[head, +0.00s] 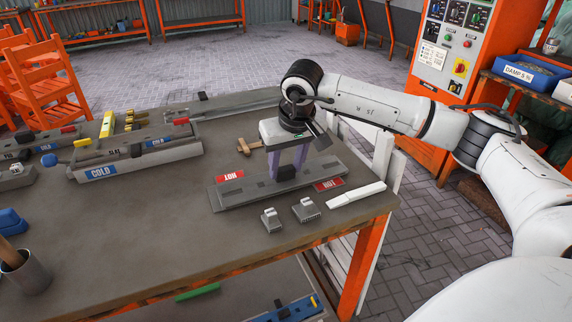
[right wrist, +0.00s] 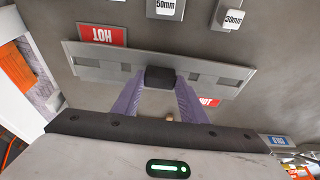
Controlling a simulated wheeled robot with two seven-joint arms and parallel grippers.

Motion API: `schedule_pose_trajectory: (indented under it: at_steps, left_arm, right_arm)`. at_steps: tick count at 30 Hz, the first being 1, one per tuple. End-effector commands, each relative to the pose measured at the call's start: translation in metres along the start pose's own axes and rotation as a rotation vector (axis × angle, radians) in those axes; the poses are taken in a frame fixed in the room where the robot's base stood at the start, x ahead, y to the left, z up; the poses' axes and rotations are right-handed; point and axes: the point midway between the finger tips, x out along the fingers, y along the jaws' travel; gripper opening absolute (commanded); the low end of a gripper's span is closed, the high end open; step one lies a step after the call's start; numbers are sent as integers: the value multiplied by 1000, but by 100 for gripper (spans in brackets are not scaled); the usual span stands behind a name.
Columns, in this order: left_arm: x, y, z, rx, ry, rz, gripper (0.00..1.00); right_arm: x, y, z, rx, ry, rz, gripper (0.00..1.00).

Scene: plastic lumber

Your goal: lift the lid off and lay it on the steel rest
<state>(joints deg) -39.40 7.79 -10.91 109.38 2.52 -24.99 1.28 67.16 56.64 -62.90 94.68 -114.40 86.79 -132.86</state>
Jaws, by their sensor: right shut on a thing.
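The lid (head: 250,191) looks like a long flat grey bar with a black block grip (head: 286,173) at its middle. It lies level at the right of the bench, between two red HOT labels. My right gripper (head: 287,168) points down over it, its purple fingers shut on the black grip. The right wrist view shows the fingers on both sides of the grip (right wrist: 160,78), with the bar (right wrist: 112,70) running out left and right. I cannot make out the steel rest apart from the bar, nor any gap under it. My left gripper is not in view.
A grey mould marked COLD and SLAT (head: 140,161) stands at the left of the bench (head: 150,240). Two small grey blocks (head: 306,210) and a white-handled tool (head: 356,195) lie in front of the bar. A brown wooden piece (head: 247,146) lies behind it.

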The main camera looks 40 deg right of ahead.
Motion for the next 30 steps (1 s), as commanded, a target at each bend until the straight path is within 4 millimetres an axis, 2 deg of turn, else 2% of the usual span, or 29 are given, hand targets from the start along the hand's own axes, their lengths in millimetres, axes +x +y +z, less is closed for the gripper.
schedule_pose_trajectory:
  at_steps: [30]
  left_arm:
    - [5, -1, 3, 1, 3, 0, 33]
  right_arm:
    - [8, 0, 2, 0, 2, -1, 0]
